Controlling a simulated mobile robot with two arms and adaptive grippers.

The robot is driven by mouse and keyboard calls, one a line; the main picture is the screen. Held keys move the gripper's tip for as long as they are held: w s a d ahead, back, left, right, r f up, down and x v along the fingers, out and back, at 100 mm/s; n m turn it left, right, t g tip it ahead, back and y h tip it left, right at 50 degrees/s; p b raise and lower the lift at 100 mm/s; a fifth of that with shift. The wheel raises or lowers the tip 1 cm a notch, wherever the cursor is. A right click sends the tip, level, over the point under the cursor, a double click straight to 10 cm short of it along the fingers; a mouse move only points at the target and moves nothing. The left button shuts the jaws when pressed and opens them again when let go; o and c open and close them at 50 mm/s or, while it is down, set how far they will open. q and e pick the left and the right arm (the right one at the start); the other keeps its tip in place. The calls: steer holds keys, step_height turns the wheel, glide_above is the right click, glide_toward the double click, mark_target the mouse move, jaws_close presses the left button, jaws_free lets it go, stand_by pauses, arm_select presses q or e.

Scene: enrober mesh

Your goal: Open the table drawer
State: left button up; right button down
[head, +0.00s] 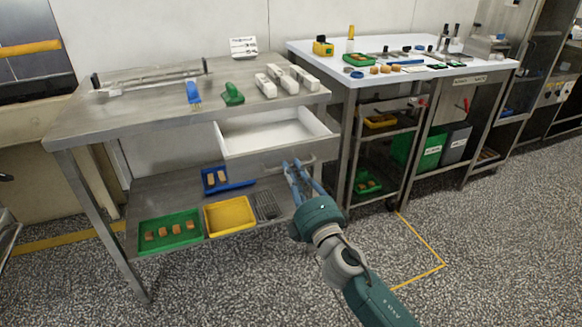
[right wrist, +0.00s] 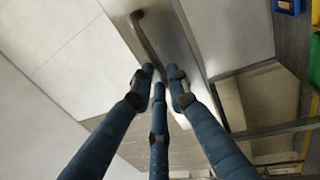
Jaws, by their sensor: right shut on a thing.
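The table drawer (head: 250,158) sits under the left steel table (head: 130,119) and stands pulled out, with its white, empty-looking inside showing. Its bar handle (head: 306,160) is at the right part of the drawer front. My right gripper (head: 293,164) is at the handle, its fingers shut on it. In the right wrist view the fingers (right wrist: 160,75) close around the lower end of the handle (right wrist: 146,38), against the drawer front. The exact finger contact is partly hidden. My left gripper is not in view.
On the lower shelf are a green tray (head: 140,245), a yellow tray (head: 229,232) and a blue tray (head: 243,184). A second table (head: 360,79) stands close on the right, with a cart below it. The floor in front is clear.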

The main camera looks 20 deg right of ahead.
steer(key=shift+s, duration=0.15)
steer(key=c, duration=1.7)
jaws_free()
steer(key=shift+o, duration=0.2)
steer(key=s+f, duration=0.2)
steer(key=s, duration=0.9)
steer(key=shift+s+d+f, duration=0.15)
steer(key=shift+s+d, duration=0.1)
steer(key=shift+s, duration=0.15)
